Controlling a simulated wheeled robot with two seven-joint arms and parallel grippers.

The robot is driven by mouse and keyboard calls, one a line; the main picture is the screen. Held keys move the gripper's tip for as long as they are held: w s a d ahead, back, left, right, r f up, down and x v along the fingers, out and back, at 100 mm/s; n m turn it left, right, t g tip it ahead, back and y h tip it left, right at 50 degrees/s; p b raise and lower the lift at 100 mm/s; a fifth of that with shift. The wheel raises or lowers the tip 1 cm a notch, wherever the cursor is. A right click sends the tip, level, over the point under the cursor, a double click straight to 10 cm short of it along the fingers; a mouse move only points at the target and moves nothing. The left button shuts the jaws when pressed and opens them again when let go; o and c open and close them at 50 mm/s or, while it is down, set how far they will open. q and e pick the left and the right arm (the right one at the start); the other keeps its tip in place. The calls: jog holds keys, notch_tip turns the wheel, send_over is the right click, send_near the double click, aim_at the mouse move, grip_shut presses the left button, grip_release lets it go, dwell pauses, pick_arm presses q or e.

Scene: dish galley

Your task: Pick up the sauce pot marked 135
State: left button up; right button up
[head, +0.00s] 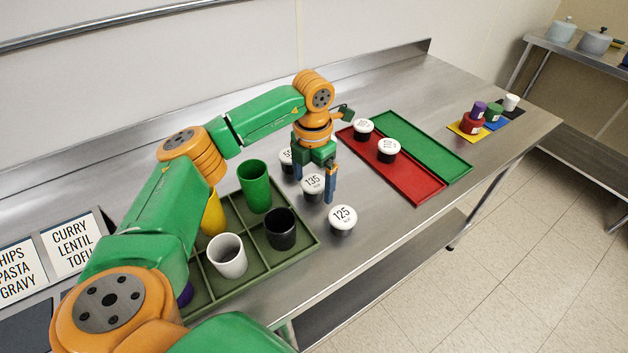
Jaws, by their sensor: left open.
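The sauce pot marked 135 (312,184) stands upright on the steel counter, with a white lid and dark body. My left gripper (314,182) is open and points down at this pot, its two blue fingers on either side of it. I cannot tell whether the fingers touch it. A pot marked 125 (343,218) stands in front and to the right. Another pot (286,157) stands just behind the gripper, its number partly hidden. My right gripper is not in view.
A green divided tray (310,243) with several cups lies left of the pots. A red tray (427,193) holding two pots and an empty green tray (424,143) lie to the right. Coloured mats with small containers (473,122) are farther right. The counter's front edge is near.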

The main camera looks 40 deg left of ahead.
pick_arm(q)
jog(key=shift+w+a+f, duration=0.15)
jog(key=shift+f, duration=0.35)
jog(key=shift+w+a+f, duration=0.15)
jog(key=shift+f, duration=0.35)
jog(key=shift+w+f, duration=0.1)
jog(key=shift+w, duration=0.05)
jog(key=shift+d+r, duration=0.1)
jog(key=shift+r, duration=0.1)
jog(key=c, duration=0.9)
jog(key=shift+s, duration=0.2)
jog(key=c, duration=0.3)
jog(key=shift+c, duration=1)
jog(key=shift+w, duration=0.1)
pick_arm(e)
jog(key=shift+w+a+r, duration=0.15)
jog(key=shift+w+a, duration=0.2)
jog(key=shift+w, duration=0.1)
